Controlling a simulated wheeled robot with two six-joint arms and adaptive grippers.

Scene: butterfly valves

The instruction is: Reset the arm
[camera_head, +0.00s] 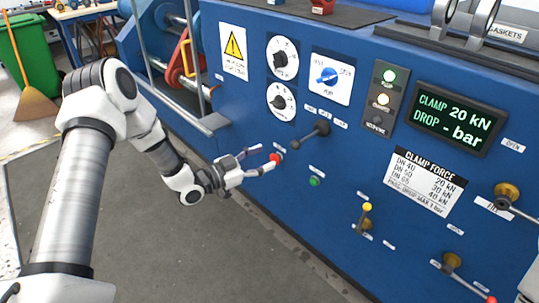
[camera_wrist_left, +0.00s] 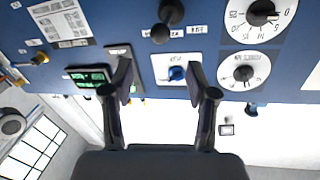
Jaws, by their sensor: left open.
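My left arm comes in from the left of the head view, white and grey, reaching toward a blue control panel (camera_head: 330,230). My left gripper (camera_head: 266,157) is open, its two fingers apart in front of the panel by a red button (camera_head: 276,158). I cannot tell whether it touches the panel. In the left wrist view the two dark fingers (camera_wrist_left: 160,80) stand apart with nothing held. The blue knob (camera_wrist_left: 177,73) on its white plate appears between them, beyond the tips. My right gripper does not show.
The panel carries dials (camera_head: 283,58), a black-knobbed lever (camera_head: 322,128), a green button (camera_head: 314,181), a yellow-tipped lever (camera_head: 366,208) and a lit display (camera_head: 453,118). A green bin (camera_head: 28,60) and broom (camera_head: 33,103) stand far left. Grey floor (camera_head: 180,255) is free before the panel.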

